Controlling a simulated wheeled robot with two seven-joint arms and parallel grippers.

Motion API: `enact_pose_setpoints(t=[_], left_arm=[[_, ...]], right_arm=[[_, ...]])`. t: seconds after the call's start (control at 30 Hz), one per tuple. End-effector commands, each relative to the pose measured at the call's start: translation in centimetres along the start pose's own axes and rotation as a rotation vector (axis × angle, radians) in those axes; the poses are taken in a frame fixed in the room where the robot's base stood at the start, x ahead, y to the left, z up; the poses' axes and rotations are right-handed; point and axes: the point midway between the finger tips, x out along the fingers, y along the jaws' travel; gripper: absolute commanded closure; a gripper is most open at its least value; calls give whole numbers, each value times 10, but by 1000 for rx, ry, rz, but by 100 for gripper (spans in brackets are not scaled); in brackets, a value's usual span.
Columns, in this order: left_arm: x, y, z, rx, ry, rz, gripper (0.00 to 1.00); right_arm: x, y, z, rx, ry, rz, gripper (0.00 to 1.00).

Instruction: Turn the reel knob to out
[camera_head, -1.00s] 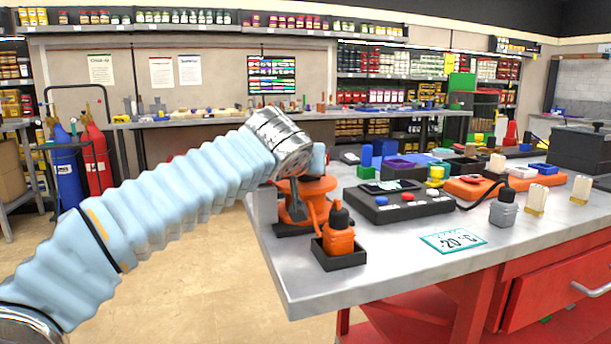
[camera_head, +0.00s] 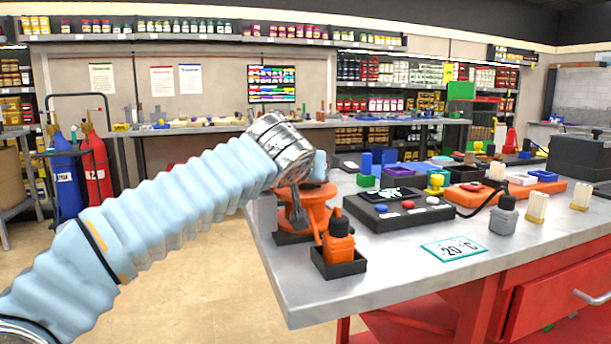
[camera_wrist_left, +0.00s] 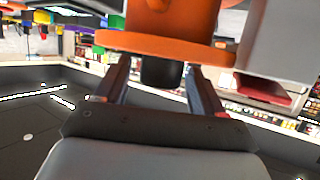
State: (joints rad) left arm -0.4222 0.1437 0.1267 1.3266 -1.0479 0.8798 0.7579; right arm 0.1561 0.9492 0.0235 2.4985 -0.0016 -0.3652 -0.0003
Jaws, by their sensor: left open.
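The orange reel (camera_head: 318,194) stands at the left edge of the metal workbench (camera_head: 400,277), on a dark base. My left arm reaches it from the left, and my left gripper (camera_head: 297,212) is at its near left side, partly hidden by my wrist. In the left wrist view an orange round part (camera_wrist_left: 165,45) of the reel fills the top. A dark knob-like piece (camera_wrist_left: 162,72) shows below it, between the two open fingers of my left gripper (camera_wrist_left: 160,86). Whether the fingers touch it cannot be told. My right gripper is not in view.
An orange bottle (camera_head: 338,241) in a black tray stands close in front of the reel. A black control box (camera_head: 400,212) with coloured buttons is to the right, and a temperature card (camera_head: 454,247) lies near the front edge. Floor left of the bench is free.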

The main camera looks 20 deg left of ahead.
Motion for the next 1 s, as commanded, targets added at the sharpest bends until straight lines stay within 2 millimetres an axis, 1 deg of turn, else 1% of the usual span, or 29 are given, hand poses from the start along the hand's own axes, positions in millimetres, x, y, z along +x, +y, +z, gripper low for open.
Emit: enact_pose_setpoints(t=[0.17,0.3,0.4,0.5,0.6,0.7,1.0], left_arm=[[-33,0,1,0,3,3,31],[-69,0,0,0,4,3,31],[-92,0,0,0,2,3,31],[-111,0,1,0,1,2,31],[-124,0,1,1,-1,1,31],[-131,0,1,1,0,1,31],[-133,0,1,1,-2,0,31]], right_arm=[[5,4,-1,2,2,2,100],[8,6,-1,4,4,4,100],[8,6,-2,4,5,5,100],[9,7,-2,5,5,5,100],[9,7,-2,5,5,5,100],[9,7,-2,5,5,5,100],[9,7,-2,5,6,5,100]])
